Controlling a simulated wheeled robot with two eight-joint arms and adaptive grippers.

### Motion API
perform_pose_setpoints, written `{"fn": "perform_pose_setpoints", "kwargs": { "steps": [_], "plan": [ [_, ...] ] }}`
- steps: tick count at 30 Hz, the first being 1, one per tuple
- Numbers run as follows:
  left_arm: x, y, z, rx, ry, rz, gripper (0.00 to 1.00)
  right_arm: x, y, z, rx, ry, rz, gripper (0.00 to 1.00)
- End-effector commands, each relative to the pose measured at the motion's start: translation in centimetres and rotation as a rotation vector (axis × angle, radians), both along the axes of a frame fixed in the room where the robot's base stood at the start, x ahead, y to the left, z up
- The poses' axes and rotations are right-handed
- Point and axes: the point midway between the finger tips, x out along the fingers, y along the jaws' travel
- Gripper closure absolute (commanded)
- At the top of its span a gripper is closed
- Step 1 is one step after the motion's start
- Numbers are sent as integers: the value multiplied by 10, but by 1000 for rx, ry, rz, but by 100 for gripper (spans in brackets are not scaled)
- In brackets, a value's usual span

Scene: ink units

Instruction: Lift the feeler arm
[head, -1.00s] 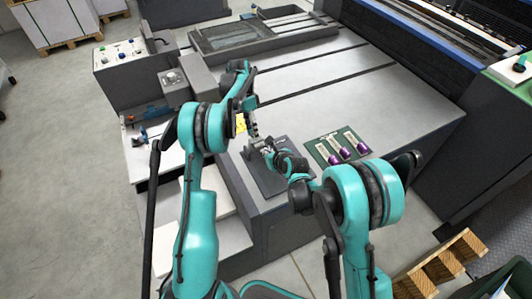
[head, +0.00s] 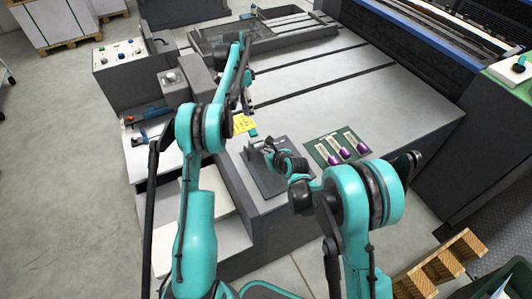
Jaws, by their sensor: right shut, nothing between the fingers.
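A dark grey base plate (head: 290,178) lies near the front corner of the machine table, with a small upright bracket at its left edge. The feeler arm cannot be made out clearly; my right gripper partly hides this spot. My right gripper (head: 267,147) is shut and empty, low over the plate by the bracket. My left gripper (head: 246,108) hangs higher, behind the plate near a yellow note (head: 243,123). Its fingers are too small to tell open from shut.
A green mat (head: 335,149) with several purple-ended tools lies right of the plate. A shallow grey tray (head: 225,38) stands at the back. A control panel (head: 118,52) is at the left. The table's middle is clear.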

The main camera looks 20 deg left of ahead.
Motion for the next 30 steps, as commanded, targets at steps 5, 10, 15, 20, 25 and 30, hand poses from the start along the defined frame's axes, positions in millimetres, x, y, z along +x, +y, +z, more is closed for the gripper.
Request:
{"fn": "perform_pose_setpoints", "kwargs": {
  "steps": [5,10,15,20,25,30],
  "plan": [
    [5,6,21,0,0,0,67,0,0,0,0,0,0,100],
    [5,4,32,8,-5,7,67,0,0,0,0,0,0,100],
    [0,-12,56,49,-39,52,67,0,0,0,0,0,0,100],
    [-16,-38,88,107,-100,130,67,0,0,0,0,0,0,100],
    [-41,-65,115,159,-172,218,67,0,0,0,0,0,0,100],
    [-75,-91,135,196,-249,307,67,0,0,0,0,0,0,100]
  ]
}}
